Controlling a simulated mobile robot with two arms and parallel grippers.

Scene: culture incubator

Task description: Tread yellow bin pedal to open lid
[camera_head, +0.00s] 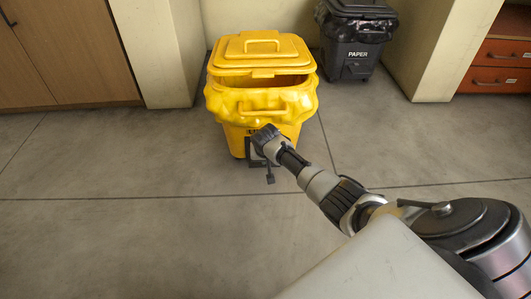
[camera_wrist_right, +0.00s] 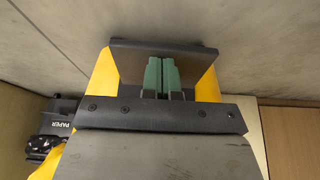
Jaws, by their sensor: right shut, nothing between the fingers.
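The yellow bin (camera_head: 264,108) stands on the floor with a yellow bag folded over its rim. Its yellow lid (camera_head: 262,47) is partly raised at the front, with a dark gap showing above the rim. The black pedal (camera_wrist_right: 128,60) is at the bin's lower front; in the head view my right arm partly hides it. My right gripper (camera_wrist_right: 161,74) is shut and empty, its green fingers over the pedal plate in the wrist view. I cannot tell the exact contact. The yellow bin also shows beside the pedal there (camera_wrist_right: 103,75). My left gripper is not in view.
A black bin (camera_head: 355,45) marked PAPER stands behind to the right; it also shows in the wrist view (camera_wrist_right: 58,118). A pale pillar (camera_head: 160,50) and wooden cabinet (camera_head: 60,50) are at left. An orange drawer unit (camera_head: 503,55) is at right. The front-left floor is clear.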

